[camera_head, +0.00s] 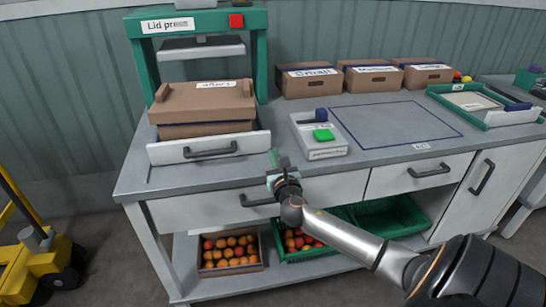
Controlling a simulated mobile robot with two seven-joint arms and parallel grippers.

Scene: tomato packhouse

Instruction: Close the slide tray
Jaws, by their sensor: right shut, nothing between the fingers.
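The slide tray (172,152) is a shallow pale tray with a dark bar handle (210,149) on its front. It sits on the left part of the bench, drawn out in front of the green lid press (258,50). A brown cardboard box (203,130) with a labelled lid rests on it and hides most of its floor. My right gripper (275,160) is shut and empty at the bench's front edge, right of the tray and apart from its handle. My left gripper is out of view.
A white device with a green button (323,135) stands just behind and right of my right gripper. Several labelled boxes (308,82) line the back. A green-rimmed tray (485,120) is at the right. The blue-outlined area (395,124) is clear. Tomato crates (231,268) sit below.

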